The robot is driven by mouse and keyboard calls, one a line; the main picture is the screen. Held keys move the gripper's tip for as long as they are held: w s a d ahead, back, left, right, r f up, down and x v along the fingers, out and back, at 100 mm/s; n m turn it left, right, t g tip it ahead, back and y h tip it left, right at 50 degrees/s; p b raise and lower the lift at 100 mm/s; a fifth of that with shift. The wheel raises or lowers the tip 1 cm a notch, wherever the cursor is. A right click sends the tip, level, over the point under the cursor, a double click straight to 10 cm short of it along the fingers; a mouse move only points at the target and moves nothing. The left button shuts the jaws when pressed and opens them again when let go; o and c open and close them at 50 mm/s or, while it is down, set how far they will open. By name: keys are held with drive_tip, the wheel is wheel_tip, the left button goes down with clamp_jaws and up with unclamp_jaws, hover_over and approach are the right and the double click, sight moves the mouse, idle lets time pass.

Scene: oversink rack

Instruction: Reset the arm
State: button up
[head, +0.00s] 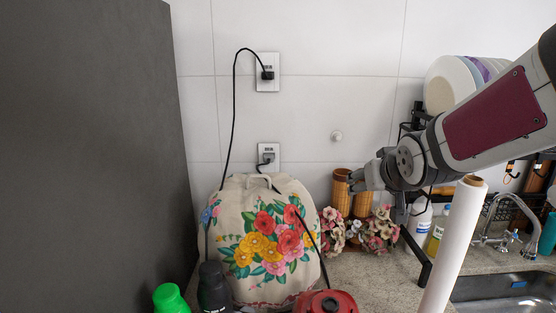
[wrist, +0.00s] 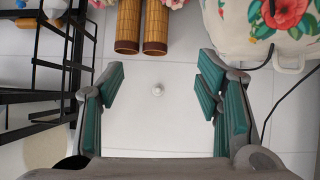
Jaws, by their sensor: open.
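My gripper (wrist: 158,85) is open and empty in the wrist view, with its green-padded fingers spread wide apart. Only the white tiled wall shows between the fingers. In the head view my gripper (head: 362,180) is at the right of centre, pointing left, in front of the bamboo cylinders and above the counter. My grey and maroon arm reaches in from the upper right. The gripper's fingers are small and partly blurred together in the head view.
A floral cloth cover (head: 262,245) stands left of my gripper. Bamboo cylinders (wrist: 141,28), flowers (head: 343,228), a black rack (head: 420,262) with plates (head: 450,82), and a white roll (head: 455,240) are close by. A sink (head: 500,290) is right; a dark panel (head: 85,150) is left.

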drive_tip(key=s+a+f+g, duration=0.1)
drive_tip(key=s+g, duration=0.4)
drive_tip(key=s, duration=2.4)
drive_tip(key=shift+s+g, duration=0.2)
drive_tip(key=shift+g, duration=0.1)
drive_tip(key=shift+a, duration=0.1)
drive_tip(key=shift+c, duration=0.6)
